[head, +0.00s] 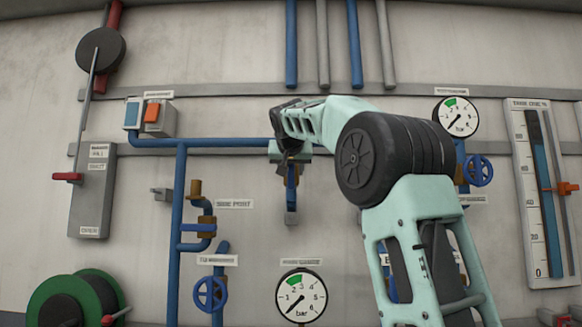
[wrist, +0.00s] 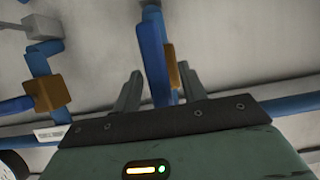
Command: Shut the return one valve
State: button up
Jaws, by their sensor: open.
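My gripper (head: 291,160) is open in front of a blue lever valve below the horizontal blue pipe (head: 232,142). In the wrist view, the blue lever (wrist: 154,55) passes between the two fingers (wrist: 160,72), with brass (wrist: 173,68) beside it. I cannot tell whether either finger touches it. In the head view, the lower blue part of this valve (head: 291,185) shows under my gripper; the rest is hidden. Another brass-and-blue valve (head: 206,227) is to the left; its brass body also shows in the wrist view (wrist: 46,93). No label legibly reads return one.
Blue handwheels (head: 210,294) and (head: 480,171) stand left and right of my arm. Gauges (head: 301,296) and (head: 457,117), a switch box (head: 150,116), a lever panel (head: 92,205) and a hose reel (head: 75,300) surround the work area. My arm hides part of the right side.

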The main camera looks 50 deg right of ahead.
grip_shut()
jog(key=shift+m, duration=0.3)
jog(key=shift+s+d+f+m+t+y+b, duration=0.1)
jog(key=shift+m+t+y+b, duration=0.25)
jog(key=shift+m+b, duration=0.25)
jog(key=shift+s+d+f+m+t+y+b, duration=0.1)
jog(key=shift+m+t+y+b, duration=0.2)
jog(key=shift+m+b, duration=0.3)
jog(key=m+t+b, duration=0.2)
jog(key=m, duration=0.1)
jog(key=shift+s+d+y, duration=0.1)
jog(key=shift+s+y, duration=0.05)
jog(key=shift+y, duration=0.2)
jog(key=m+t+b, duration=0.1)
jog(key=m+b, duration=0.1)
jog(key=m+t+b, duration=0.1)
jog(key=m, duration=0.1)
jog(key=shift+s+f+b, duration=0.1)
jog(key=shift+f+b, duration=0.2)
jog(key=shift+b, duration=0.05)
jog(key=shift+d+m+t+b, duration=0.1)
jog(key=shift+m+t+b, duration=0.85)
jog(key=shift+m, duration=0.75)
